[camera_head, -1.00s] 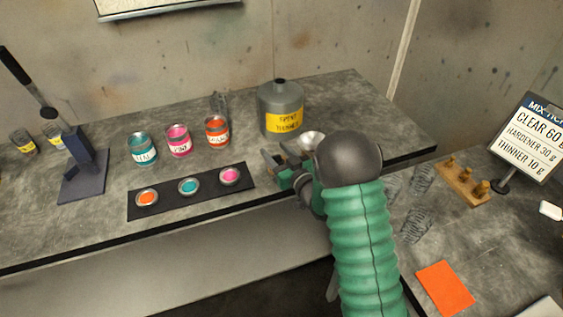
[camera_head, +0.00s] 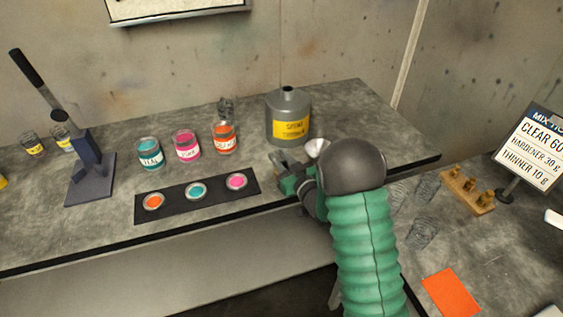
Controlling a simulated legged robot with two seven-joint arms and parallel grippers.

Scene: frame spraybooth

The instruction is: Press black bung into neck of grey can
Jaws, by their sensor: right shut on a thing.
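The grey can (camera_head: 288,116) with a yellow label stands upright on the bench, and its short neck (camera_head: 288,89) points up with a dark top. My right gripper (camera_head: 281,162) is in front of the can, low over the bench near its front edge and apart from the can. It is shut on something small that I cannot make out. I see no black bung clearly; the gripper or arm may hide it. My left gripper is not in view.
A white funnel (camera_head: 316,148) is beside my right wrist. Paint tins, teal (camera_head: 149,155), pink (camera_head: 186,146) and orange (camera_head: 224,138), stand left of the can. A black strip (camera_head: 215,193) with three lids lies in front. A lever press (camera_head: 85,165) stands far left.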

